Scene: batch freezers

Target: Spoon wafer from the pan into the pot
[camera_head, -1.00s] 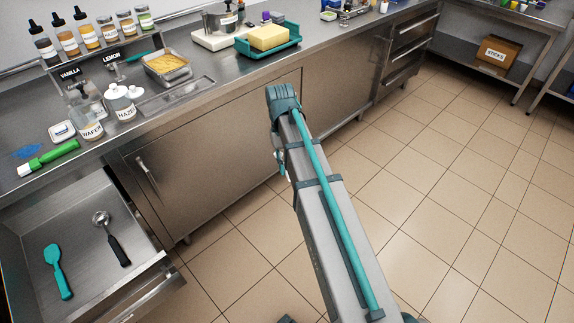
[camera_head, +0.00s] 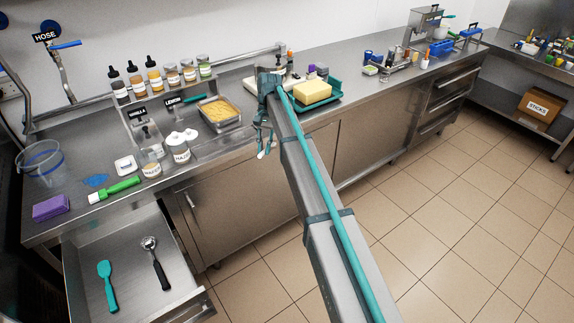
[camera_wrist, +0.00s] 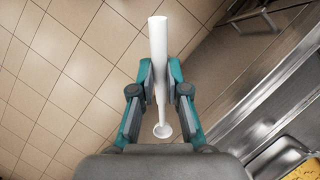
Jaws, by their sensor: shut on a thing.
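My gripper (camera_wrist: 160,80) is shut on a white spoon (camera_wrist: 158,38). The spoon's long handle points up in the wrist view and its small round bowl lies toward the palm. In the head view my gripper (camera_head: 265,137) hangs in front of the counter edge, right of the metal pan, with the spoon (camera_head: 261,153) below it. The pan (camera_head: 222,127) holds a yellow-tan filling and stands on the counter. A corner of it shows at lower right in the wrist view (camera_wrist: 272,162). The pot is mostly or wholly hidden behind my arm in the head view.
A white scale (camera_head: 250,82) is partly hidden by my arm. A teal tray (camera_head: 327,106) with a yellow block stands right of it. Labelled jars (camera_head: 152,170) stand left of the pan. An open drawer (camera_head: 130,255) holds a teal spatula and a scoop. The floor in front is clear.

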